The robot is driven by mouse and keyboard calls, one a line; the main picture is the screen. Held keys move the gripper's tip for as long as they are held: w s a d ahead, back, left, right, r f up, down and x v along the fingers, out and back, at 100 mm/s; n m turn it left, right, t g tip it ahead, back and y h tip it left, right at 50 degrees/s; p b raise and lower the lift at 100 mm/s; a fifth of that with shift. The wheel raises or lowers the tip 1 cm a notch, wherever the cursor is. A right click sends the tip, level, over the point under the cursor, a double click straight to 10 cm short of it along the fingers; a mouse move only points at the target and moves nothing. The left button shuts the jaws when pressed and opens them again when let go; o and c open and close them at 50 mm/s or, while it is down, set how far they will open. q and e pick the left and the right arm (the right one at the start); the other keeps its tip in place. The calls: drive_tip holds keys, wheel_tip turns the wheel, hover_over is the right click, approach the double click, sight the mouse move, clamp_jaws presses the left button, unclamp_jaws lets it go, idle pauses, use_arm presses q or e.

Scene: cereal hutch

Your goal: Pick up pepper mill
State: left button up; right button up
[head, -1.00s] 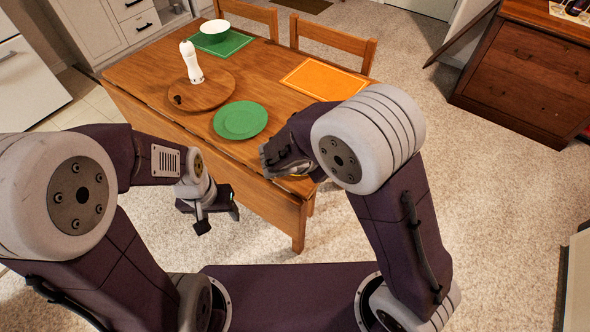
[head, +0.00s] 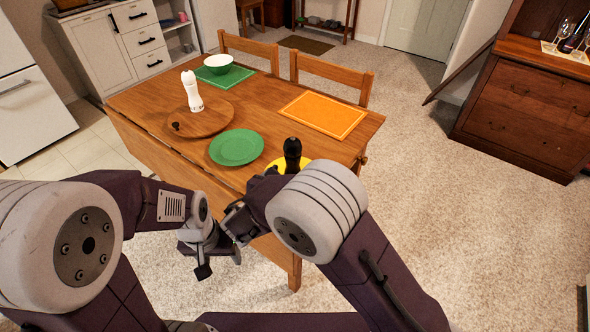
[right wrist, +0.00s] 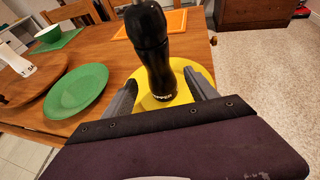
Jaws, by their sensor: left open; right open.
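The black pepper mill (head: 292,155) stands upright on a yellow plate (head: 274,167) at the table's near right edge. My right arm hides part of the plate in the head view. In the right wrist view the pepper mill (right wrist: 152,48) stands between the two fingers of my right gripper (right wrist: 163,95), which is open with gaps on both sides; the word on its base is partly readable. My left gripper (head: 212,250) is open and empty, low in front of the table's near edge, apart from the mill.
Chairs stand behind. Carpet at right is clear.

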sight(296, 165)
drive_tip(key=b+x, duration=0.1)
drive_tip(key=x, duration=0.7)
drive_tip(key=shift+w+d+f, duration=0.15)
drive_tip(key=shift+f, duration=0.05)
drive_tip(key=shift+c, duration=0.4)
clamp_jaws()
